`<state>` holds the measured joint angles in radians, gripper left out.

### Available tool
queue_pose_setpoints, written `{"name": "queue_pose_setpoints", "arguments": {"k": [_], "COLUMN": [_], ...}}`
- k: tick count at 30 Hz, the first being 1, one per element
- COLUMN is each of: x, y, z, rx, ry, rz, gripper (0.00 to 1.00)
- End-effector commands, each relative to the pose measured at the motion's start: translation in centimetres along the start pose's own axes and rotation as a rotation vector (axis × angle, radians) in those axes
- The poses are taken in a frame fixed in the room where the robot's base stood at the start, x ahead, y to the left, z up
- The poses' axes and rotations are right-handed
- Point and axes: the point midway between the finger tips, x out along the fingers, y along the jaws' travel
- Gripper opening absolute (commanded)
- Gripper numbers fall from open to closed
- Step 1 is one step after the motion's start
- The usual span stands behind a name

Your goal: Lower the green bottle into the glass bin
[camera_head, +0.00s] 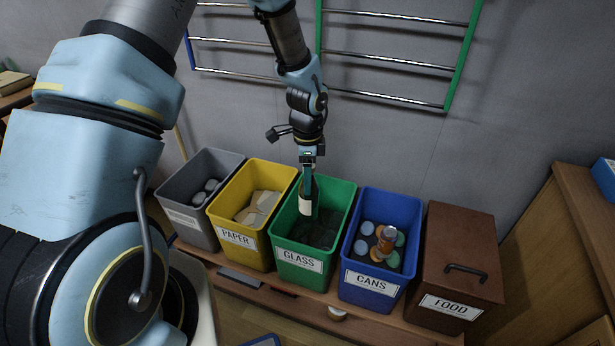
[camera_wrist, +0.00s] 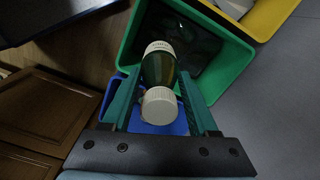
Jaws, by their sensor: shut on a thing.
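The green bottle (camera_head: 306,203) hangs roughly upright below my gripper (camera_head: 308,172), with a pale label on its body. In the head view it overlaps the opening of the green glass bin (camera_head: 287,270); how deep its base sits is hard to tell. In the wrist view the bottle (camera_wrist: 158,68) shows its white cap towards the camera, between the two teal fingers of my gripper (camera_wrist: 160,92). My gripper is shut on the bottle near its neck. The glass bin (camera_wrist: 234,58) shows there with dark contents; the bottle crosses its near corner.
The yellow paper bin (camera_head: 238,240) stands left of the glass bin and the blue cans bin (camera_head: 372,283) right. A grey bin (camera_head: 187,222) and a brown lidded food bin (camera_head: 450,280) stand at the ends. A metal rail rack (camera_head: 390,60) hangs on the wall behind.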

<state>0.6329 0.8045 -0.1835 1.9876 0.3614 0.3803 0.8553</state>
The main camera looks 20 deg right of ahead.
Motion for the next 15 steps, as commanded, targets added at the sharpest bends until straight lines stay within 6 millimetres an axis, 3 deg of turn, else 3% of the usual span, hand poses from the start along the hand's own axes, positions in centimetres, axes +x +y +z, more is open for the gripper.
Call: {"name": "queue_pose_setpoints", "arguments": {"k": [15], "x": [2.6], "y": [0.0], "z": [0.0], "rx": [-0.001], "ry": [0.0], "rz": [0.0], "gripper": [0.0]}}
